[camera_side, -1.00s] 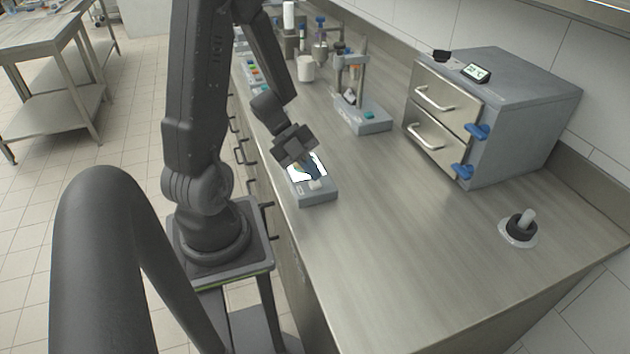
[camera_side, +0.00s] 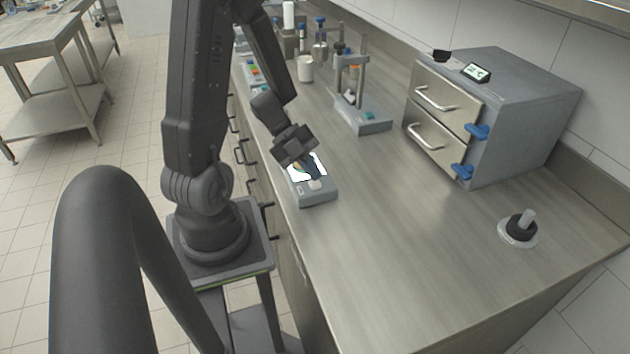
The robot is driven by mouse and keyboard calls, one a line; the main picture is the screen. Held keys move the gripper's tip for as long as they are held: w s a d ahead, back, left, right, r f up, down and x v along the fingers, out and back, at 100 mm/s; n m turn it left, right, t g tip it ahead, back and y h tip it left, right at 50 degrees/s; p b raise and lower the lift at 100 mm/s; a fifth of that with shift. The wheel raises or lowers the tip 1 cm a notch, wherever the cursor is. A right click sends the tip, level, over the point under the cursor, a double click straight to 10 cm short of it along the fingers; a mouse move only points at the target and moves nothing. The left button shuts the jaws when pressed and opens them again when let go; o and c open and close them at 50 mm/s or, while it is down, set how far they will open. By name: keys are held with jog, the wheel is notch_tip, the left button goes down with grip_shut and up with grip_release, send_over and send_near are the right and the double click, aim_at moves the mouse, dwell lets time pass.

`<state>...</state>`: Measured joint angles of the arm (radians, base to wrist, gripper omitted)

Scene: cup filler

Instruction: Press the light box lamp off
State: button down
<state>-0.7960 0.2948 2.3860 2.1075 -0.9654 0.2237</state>
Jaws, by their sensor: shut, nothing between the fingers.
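The light box (camera_side: 318,195) is a small grey box on the steel bench near its left edge. Its top panel (camera_side: 319,166) glows bright white. A pale button (camera_side: 315,184) sits on the near part of its top. My gripper (camera_side: 312,174) is shut and empty, pointing down over the light box, with its tips just behind the button. I cannot tell whether the tips touch the box. My gripper hides part of the lit panel.
A grey two-drawer cabinet (camera_side: 535,110) with blue latches stands at the right. A stand with a grey base (camera_side: 365,122) is behind the light box. A black round holder (camera_side: 521,228) stands at the right front. The middle and front of the bench are clear.

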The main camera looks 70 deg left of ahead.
aim_at(313, 183)
jog(key=shift+f, duration=0.2)
jog(key=shift+f, duration=0.45)
dwell(0.7)
jog(key=shift+r, duration=0.65)
jog(key=shift+r, duration=3)
jog(key=shift+w, duration=0.1)
